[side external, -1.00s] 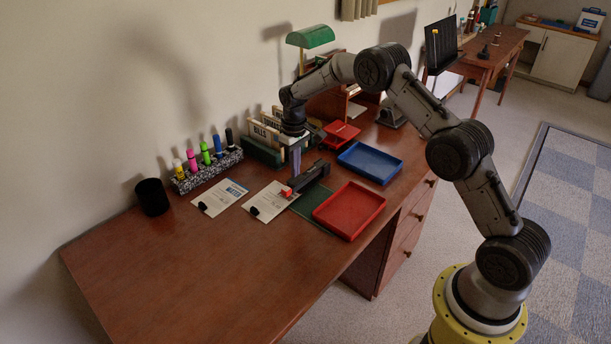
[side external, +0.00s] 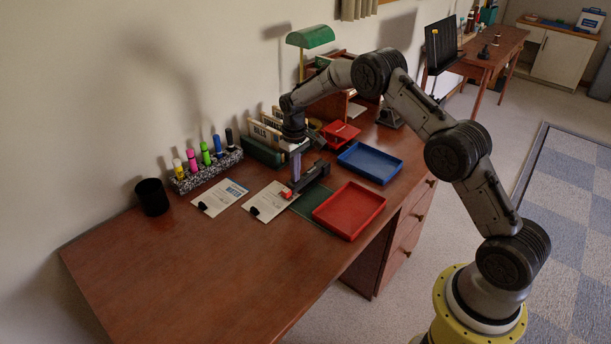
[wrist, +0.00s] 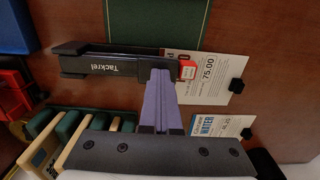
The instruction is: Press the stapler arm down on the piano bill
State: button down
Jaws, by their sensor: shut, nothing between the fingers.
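The black stapler (side external: 313,174) stands on the desk, its red-tipped front end (side external: 287,194) over the edge of a white bill (side external: 266,204). In the wrist view the stapler (wrist: 115,66) is marked "Tackrel". The bill there (wrist: 215,75) reads 75.00; its title is mostly hidden, so I cannot read whether it says piano. My gripper (side external: 296,177) points down with its purple fingers shut and empty. In the wrist view the fingertips (wrist: 160,75) overlap the stapler's front part, just behind the red tip. I cannot tell whether they touch it.
A second bill, marked WATER (wrist: 210,128), lies beside the first. A red tray (side external: 350,210) and a blue tray (side external: 370,163) stand to the right. A bill sorter (side external: 264,140), marker rack (side external: 207,170) and black cup (side external: 152,197) stand along the wall. The desk's front left is clear.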

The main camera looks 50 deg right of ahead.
jog(key=shift+f, duration=0.3)
jog(key=shift+r, duration=0.1)
notch_tip(320, 180, up, 8)
dwell(1.0)
